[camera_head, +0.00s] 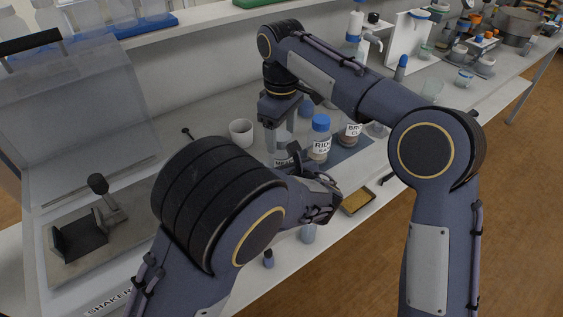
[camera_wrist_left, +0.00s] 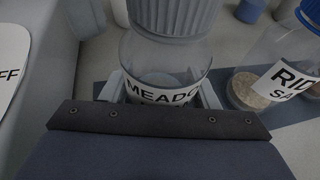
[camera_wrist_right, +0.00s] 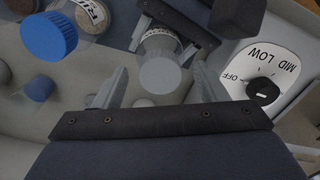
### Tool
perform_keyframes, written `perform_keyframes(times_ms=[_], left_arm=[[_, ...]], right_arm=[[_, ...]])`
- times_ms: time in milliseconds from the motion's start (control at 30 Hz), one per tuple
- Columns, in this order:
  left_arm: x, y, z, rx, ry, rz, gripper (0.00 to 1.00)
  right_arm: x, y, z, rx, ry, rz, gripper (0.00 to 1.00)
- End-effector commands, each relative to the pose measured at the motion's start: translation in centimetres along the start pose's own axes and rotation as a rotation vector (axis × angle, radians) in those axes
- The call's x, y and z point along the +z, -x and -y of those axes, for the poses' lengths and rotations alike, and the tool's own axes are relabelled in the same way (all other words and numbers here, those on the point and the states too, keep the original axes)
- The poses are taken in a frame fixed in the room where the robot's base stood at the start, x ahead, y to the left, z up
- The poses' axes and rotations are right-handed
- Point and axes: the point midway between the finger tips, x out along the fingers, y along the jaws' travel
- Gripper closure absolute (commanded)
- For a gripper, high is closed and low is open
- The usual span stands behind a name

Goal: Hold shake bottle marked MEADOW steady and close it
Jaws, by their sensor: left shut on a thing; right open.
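The clear MEADOW shake bottle (camera_head: 282,162) stands upright near the front of the bench. Its label shows in the left wrist view (camera_wrist_left: 162,94). A grey ribbed cap (camera_wrist_left: 175,14) sits on its top, a plain grey disc from above in the right wrist view (camera_wrist_right: 160,76); how tight it is I cannot tell. My left gripper (camera_wrist_left: 160,84) is shut around the bottle's body, below the cap. My right gripper (camera_wrist_right: 160,82) points down from above, open, with one finger on each side of the cap. In the head view, arms partly hide the bottle.
A RIDGE bottle (camera_head: 321,135) with a blue cap stands close beside, and another labelled bottle (camera_head: 350,136) behind it on a dark mat. A white cup (camera_head: 241,131) is behind left. A shaker dial (camera_wrist_right: 262,90) lies close to the right gripper.

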Motion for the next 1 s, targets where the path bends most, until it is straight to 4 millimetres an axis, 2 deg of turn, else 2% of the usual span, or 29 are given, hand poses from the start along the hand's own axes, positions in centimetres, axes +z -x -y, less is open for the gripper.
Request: perform_keyframes(times_ms=[167,400,533,700,933,967,1000], left_arm=[[0.0,0.0,0.0,0.000,0.000,0.000,1.00],[0.0,0.0,0.0,0.000,0.000,0.000,1.00],[0.0,0.0,0.0,0.000,0.000,0.000,1.00],[0.0,0.0,0.0,0.000,0.000,0.000,1.00],[0.0,0.0,0.0,0.000,0.000,0.000,1.00],[0.0,0.0,0.0,0.000,0.000,0.000,0.44],[0.0,0.0,0.0,0.000,0.000,0.000,0.39]], right_arm=[[-0.1,1.2,0.0,0.002,0.000,-0.003,0.34],[-0.1,5.3,0.0,0.001,-0.001,-0.003,0.34],[-0.1,6.7,0.0,0.001,0.000,-0.002,0.34],[0.0,7.5,0.0,0.000,0.000,0.000,0.34],[0.0,7.5,0.0,0.000,0.000,0.000,0.34],[0.0,7.5,0.0,0.000,0.000,0.000,0.34],[0.0,7.5,0.0,0.000,0.000,0.000,0.34]])
